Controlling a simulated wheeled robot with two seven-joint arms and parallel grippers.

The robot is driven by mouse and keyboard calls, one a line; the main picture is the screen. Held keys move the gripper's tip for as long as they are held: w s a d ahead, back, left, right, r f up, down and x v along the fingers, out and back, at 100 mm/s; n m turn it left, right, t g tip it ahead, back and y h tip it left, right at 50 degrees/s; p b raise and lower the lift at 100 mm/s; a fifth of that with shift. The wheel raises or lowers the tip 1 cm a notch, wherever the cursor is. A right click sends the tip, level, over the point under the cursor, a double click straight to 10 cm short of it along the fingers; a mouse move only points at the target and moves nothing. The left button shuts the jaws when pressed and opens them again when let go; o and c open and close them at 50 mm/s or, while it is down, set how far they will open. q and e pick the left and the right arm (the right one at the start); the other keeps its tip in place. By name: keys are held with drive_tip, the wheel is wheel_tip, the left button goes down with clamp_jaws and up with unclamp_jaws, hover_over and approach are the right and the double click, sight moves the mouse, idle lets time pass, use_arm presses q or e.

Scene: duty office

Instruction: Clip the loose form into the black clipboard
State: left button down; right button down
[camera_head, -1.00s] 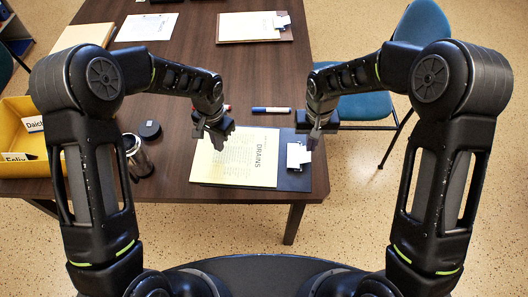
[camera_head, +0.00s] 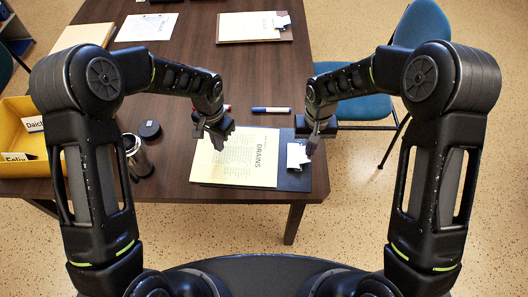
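The loose form is a yellow sheet headed DRAINS (camera_head: 235,165). It lies over the left part of the black clipboard (camera_head: 294,181) near the table's front edge. The clipboard's silver clip (camera_head: 297,155) is at its right side, and the form's right edge lies short of it. My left gripper (camera_head: 218,141) is over the form's upper left part; its fingers point down and their gap is unclear. My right gripper (camera_head: 312,147) is at the clip, its fingertips by the clip's upper right; whether it touches or is shut I cannot tell.
A brown clipboard (camera_head: 222,40) with a sheet lies at the back. A blue-and-white marker (camera_head: 271,110) lies behind the form. A blue chair (camera_head: 365,107) stands at right.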

sight(233, 154)
use_arm(q)
drive_tip(key=shift+f, duration=1.2)
idle(2.0)
drive_tip(key=shift+d, duration=0.2)
drive_tip(key=shift+d+r, duration=0.1)
drive_tip(key=shift+d, duration=0.3)
drive_tip(key=shift+d, duration=0.25)
idle(0.4)
drive_tip(key=shift+d, duration=0.3)
drive_tip(key=shift+s+d, duration=0.1)
drive_tip(key=shift+d, duration=0.05)
drive_tip(key=shift+d+f, duration=0.25)
drive_tip(key=shift+d, duration=0.2)
drive_tip(key=shift+s+d, duration=0.15)
idle(0.5)
